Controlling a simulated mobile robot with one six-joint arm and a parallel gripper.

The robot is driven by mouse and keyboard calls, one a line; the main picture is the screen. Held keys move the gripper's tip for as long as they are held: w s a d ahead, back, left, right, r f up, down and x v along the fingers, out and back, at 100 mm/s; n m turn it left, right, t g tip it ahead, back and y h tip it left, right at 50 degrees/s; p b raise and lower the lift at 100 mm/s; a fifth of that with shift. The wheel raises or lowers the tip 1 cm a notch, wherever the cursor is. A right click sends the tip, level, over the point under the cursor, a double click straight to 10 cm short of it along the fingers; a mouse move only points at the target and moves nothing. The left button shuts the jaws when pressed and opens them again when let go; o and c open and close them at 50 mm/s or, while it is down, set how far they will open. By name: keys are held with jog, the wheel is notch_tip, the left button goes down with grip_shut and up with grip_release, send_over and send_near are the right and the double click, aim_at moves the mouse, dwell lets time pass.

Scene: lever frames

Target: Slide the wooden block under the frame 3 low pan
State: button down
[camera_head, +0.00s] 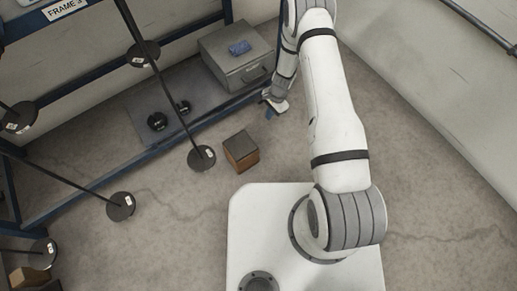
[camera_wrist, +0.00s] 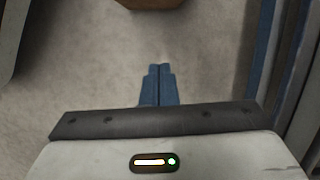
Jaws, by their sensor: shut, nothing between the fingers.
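A wooden block (camera_head: 241,151), brown with a darker side, stands on the concrete floor just right of a round dark pan (camera_head: 202,158) at the lower end of a slanting bar. I cannot tell whether block and pan touch. A sign reading FRAME 3 (camera_head: 66,8) hangs at the upper left; which pan belongs to it is not certain. My gripper (camera_head: 272,107) is beyond the block, up and to its right. In the wrist view my gripper (camera_wrist: 159,72) has its blue fingers together and empty; a brown block edge (camera_wrist: 150,3) shows at the top.
A grey metal box (camera_head: 238,58) with a blue item on top stands on a grey mat with dark round weights (camera_head: 157,121). Blue frame rails (camera_head: 150,155) run along the left. Another pan (camera_head: 121,206) and more blocks (camera_head: 29,277) are lower left. Floor right of my arm is clear.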

jog(key=shift+m, duration=0.4)
jog(key=b+x, duration=0.1)
jog(key=x, duration=0.4)
jog(key=d+b+x, duration=0.1)
jog(key=b+x, duration=0.1)
jog(key=x, duration=0.4)
jog(key=s+b+x, duration=0.1)
jog(key=b+x, duration=0.1)
jog(key=x, duration=0.3)
jog(key=shift+s+d+f, duration=0.1)
jog(key=shift+d+f, duration=0.1)
jog(key=shift+f, duration=0.3)
jog(key=shift+s+a+f, duration=0.15)
jog(key=shift+a+f, duration=0.1)
jog(key=shift+f, duration=0.3)
jog(key=shift+s+a+r+b, duration=0.15)
jog(key=shift+s+a+b, duration=0.15)
jog(key=shift+a, duration=0.2)
jog(key=shift+s+a+r+b, duration=0.1)
jog(key=shift+s+a+b, duration=0.1)
jog(key=shift+s+a, duration=0.25)
jog(key=shift+s+a+r, duration=0.1)
jog(key=shift+s+a, duration=0.15)
jog(key=shift+a, duration=0.3)
